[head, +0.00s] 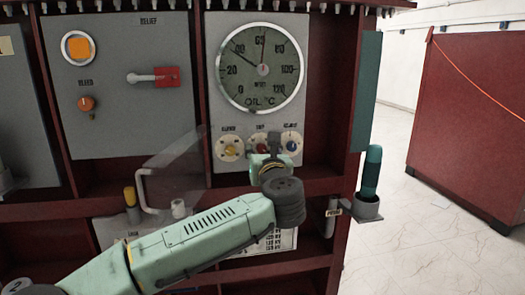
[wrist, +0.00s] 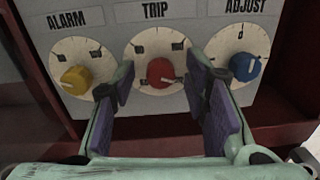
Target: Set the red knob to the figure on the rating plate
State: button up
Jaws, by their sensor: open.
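The red knob (wrist: 160,73) is in the middle of three dials, under the word TRIP. A pale mark on it points right and slightly down; the scale figures are too small to read. It shows partly behind my gripper in the head view (head: 260,146). My gripper (wrist: 160,86) is open, its purple-padded fingers to the left and right of the knob, with gaps on both sides. In the head view my gripper (head: 268,162) is at the dial row. A white printed plate (head: 284,240) shows behind my arm, partly hidden and unreadable; I cannot tell if it is the rating plate.
A yellow knob (wrist: 75,80) under ALARM and a blue knob (wrist: 246,67) under ADJUST flank the red one. A large oil temperature gauge (head: 262,68) is above. A dark red ledge (wrist: 275,120) runs below the panel. Open floor (head: 430,240) lies right.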

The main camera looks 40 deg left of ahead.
jog(key=shift+c, duration=0.3)
grip_shut()
jog(key=shift+f+n+b, duration=0.1)
jog(key=shift+n+b, duration=0.2)
